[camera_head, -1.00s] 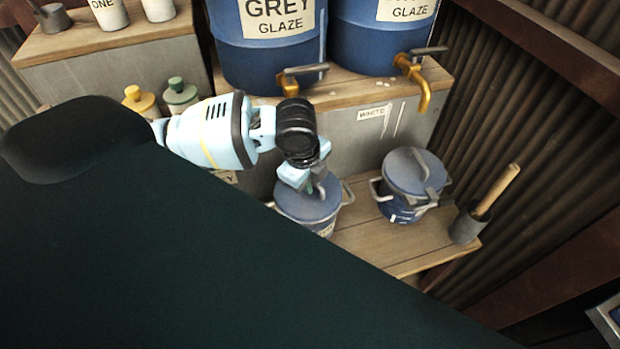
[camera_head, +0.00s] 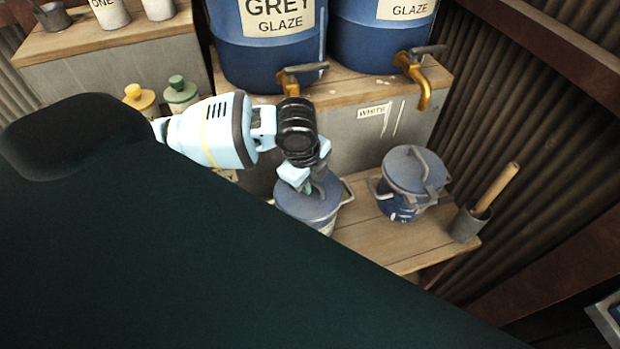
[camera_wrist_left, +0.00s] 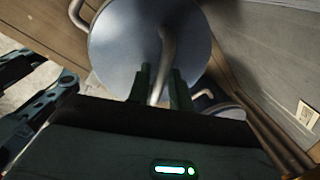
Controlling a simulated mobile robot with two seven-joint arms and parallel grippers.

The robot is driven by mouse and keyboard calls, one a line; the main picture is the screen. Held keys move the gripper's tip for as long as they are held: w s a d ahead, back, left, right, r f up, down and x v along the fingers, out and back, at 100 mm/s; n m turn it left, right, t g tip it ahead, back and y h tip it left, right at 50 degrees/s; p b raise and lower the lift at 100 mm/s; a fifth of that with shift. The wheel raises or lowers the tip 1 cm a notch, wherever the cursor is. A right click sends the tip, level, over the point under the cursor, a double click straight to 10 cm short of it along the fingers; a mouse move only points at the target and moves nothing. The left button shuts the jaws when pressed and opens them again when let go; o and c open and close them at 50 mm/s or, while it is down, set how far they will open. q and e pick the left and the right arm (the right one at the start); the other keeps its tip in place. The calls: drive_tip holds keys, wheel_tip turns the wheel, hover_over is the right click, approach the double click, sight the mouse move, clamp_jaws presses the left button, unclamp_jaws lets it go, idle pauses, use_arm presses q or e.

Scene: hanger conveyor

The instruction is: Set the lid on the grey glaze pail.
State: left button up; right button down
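The blue-grey round lid (camera_head: 312,207) with an arched handle is over the grey glaze pail (camera_head: 328,228), level and apparently at its rim. I cannot tell whether it is fully seated. My dark body hides the pail's lower front. My left gripper (camera_head: 306,182) is above the lid. In the left wrist view the lid (camera_wrist_left: 125,45) is a wide disc, and its handle runs between the close-set fingers of my left gripper (camera_wrist_left: 161,82), which look shut on it.
A second lidded blue pail (camera_head: 401,211) stands to the right on the wooden bench (camera_head: 392,247). A grey pot (camera_head: 466,224) with a wooden handle is at the bench's right end. Glaze barrels (camera_head: 265,62) with brass taps (camera_head: 419,80) stand behind on a ledge.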

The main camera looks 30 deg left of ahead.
sight(306, 195)
idle(0.3)
use_arm(q)
drive_tip(key=o, duration=0.6)
drive_tip(key=shift+c, duration=0.2)
wheel_tip(306, 195, up, 8)
drive_tip(key=s, duration=0.1)
drive_tip(key=shift+s+f+p, duration=0.15)
drive_tip(key=shift+s+p, duration=0.1)
drive_tip(key=shift+p, duration=0.05)
drive_tip(key=shift+s+a+f, duration=0.1)
idle(0.4)
